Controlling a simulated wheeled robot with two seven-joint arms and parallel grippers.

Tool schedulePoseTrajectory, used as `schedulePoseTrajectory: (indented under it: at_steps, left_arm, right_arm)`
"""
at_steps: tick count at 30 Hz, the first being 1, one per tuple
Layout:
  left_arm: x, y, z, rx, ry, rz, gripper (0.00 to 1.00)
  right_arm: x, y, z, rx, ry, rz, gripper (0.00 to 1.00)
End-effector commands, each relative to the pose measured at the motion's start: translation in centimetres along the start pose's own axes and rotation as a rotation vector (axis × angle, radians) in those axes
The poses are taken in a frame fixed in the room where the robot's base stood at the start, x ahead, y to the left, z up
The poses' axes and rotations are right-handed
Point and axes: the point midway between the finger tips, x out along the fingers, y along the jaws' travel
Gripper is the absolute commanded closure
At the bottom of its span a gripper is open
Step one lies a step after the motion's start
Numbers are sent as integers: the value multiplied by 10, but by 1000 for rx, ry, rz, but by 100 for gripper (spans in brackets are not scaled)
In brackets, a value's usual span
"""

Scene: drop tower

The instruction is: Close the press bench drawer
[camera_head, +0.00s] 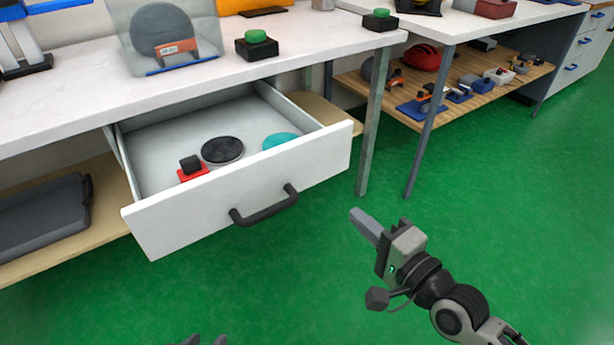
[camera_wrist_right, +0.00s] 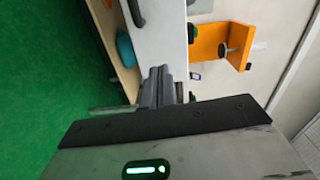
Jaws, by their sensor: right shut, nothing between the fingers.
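The white drawer (camera_head: 240,202) under the near white bench is pulled well out. Its front panel carries a dark bar handle (camera_head: 264,208). Inside lie a red-and-black item (camera_head: 191,168), a black disc (camera_head: 222,150) and a teal disc (camera_head: 280,140). My right gripper (camera_head: 362,222) is shut and empty, to the right of the drawer front and apart from it, over the green floor. Its closed fingers also show in the right wrist view (camera_wrist_right: 157,85). Only dark tips of my left gripper (camera_head: 207,341) show at the bottom edge; its jaws cannot be judged.
A bench leg (camera_head: 371,130) stands right of the drawer. A grey tray (camera_head: 42,218) lies on the lower left shelf. Green floor (camera_head: 300,285) before the drawer is clear.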

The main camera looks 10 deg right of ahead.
Motion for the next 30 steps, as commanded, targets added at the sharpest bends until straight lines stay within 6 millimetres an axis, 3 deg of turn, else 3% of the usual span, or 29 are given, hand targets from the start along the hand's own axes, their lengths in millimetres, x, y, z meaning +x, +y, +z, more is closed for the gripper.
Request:
schedulePoseTrajectory:
  at_steps: [1, 7, 21, 30]
  left_arm:
    - [7, -1, 8, 1, -5, 5, 64]
    - [7, 1, 7, 0, -6, 12, 64]
    - [8, 4, 0, 8, 60, 25, 64]
    - [6, 8, -6, 9, 97, 34, 64]
  right_arm:
    - [2, 6, -2, 31, 1, -13, 100]
    - [17, 1, -5, 69, 5, -28, 100]
    - [112, 0, -4, 64, 4, -27, 100]
    - [140, 0, -4, 64, 3, -22, 100]
